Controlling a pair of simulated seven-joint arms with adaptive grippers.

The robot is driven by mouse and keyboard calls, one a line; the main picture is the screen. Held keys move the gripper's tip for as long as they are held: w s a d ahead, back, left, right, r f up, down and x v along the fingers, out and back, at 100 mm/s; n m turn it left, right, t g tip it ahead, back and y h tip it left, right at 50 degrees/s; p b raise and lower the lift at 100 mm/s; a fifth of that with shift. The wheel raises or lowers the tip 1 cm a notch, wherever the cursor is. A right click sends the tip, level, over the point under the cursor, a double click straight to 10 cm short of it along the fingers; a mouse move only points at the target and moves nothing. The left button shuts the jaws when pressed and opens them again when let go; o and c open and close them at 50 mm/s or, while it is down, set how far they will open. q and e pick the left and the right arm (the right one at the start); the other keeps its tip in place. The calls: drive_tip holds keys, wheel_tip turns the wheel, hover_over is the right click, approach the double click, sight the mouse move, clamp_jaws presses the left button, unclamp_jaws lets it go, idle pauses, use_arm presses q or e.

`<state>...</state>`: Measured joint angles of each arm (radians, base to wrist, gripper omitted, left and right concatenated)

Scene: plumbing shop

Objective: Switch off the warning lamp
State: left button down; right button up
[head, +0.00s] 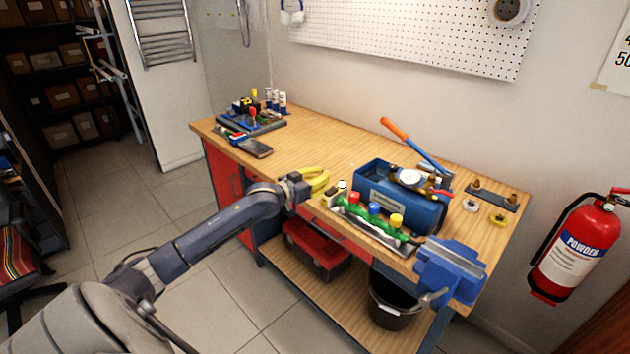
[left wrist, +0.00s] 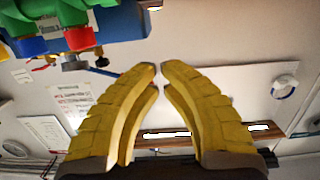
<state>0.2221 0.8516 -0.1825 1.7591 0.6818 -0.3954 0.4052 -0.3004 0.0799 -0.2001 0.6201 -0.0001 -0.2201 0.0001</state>
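My left gripper (head: 325,181) has yellow fingers and hovers near the front edge of the bench, left of the green manifold. In the left wrist view its fingertips (left wrist: 160,72) come together with nothing visible between them. A small dark box (head: 331,194) and a small pale, round-topped item (head: 341,184) stand just right of the fingertips in the head view. I cannot tell whether either is the warning lamp, and no lit lamp is clearly visible. My right gripper is not in view.
The wooden bench (head: 315,143) bears a manifold with coloured caps (head: 374,209), a blue toolbox (head: 372,184) and a blue vise (head: 450,270). A phone (head: 257,148) lies towards the left end. The bench middle is mostly clear. A fire extinguisher (head: 580,245) is at right.

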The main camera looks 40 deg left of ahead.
use_arm(q)
hover_over(332, 190)
drive_tip(key=shift+s+f, duration=0.3)
drive_tip(key=shift+s, duration=0.15)
wheel_tip(332, 190, down, 2)
drive_tip(key=shift+f, duration=0.15)
drive_tip(key=shift+w+d+f, duration=0.1)
drive_tip(key=shift+f, duration=0.7)
drive_tip(key=shift+w+f, duration=0.35)
drive_tip(key=shift+f, duration=0.1)
drive_tip(key=shift+r, duration=0.1)
